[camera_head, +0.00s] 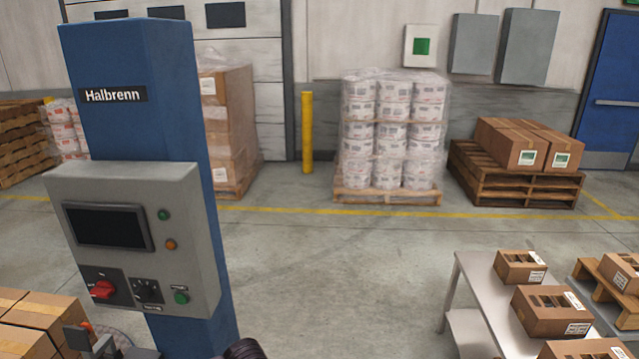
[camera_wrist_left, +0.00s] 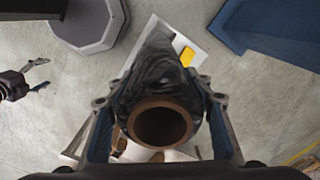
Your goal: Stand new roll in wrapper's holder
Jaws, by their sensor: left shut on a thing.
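In the left wrist view my left gripper (camera_wrist_left: 160,108) is shut on a roll of black film (camera_wrist_left: 152,75) with a brown cardboard core (camera_wrist_left: 160,125). The roll's open core end faces the camera; its far end is hidden. A white plate (camera_wrist_left: 201,52) with a yellow label lies beyond the roll. In the head view the wrapper's blue column (camera_head: 135,125), marked Halbrenn, stands at left with a grey control box (camera_head: 195,220). I cannot make out the roll holder. Another gripper, my right (camera_wrist_left: 38,75), shows at the left wrist view's edge, its fingers apart and empty.
A steel table (camera_head: 477,282) with cartons (camera_head: 550,312) stands at lower right. Cartons (camera_head: 40,320) sit at lower left. A yellow post (camera_head: 307,133) and a wrapped pallet load (camera_head: 392,128) stand behind. The middle floor (camera_head: 340,270) is clear.

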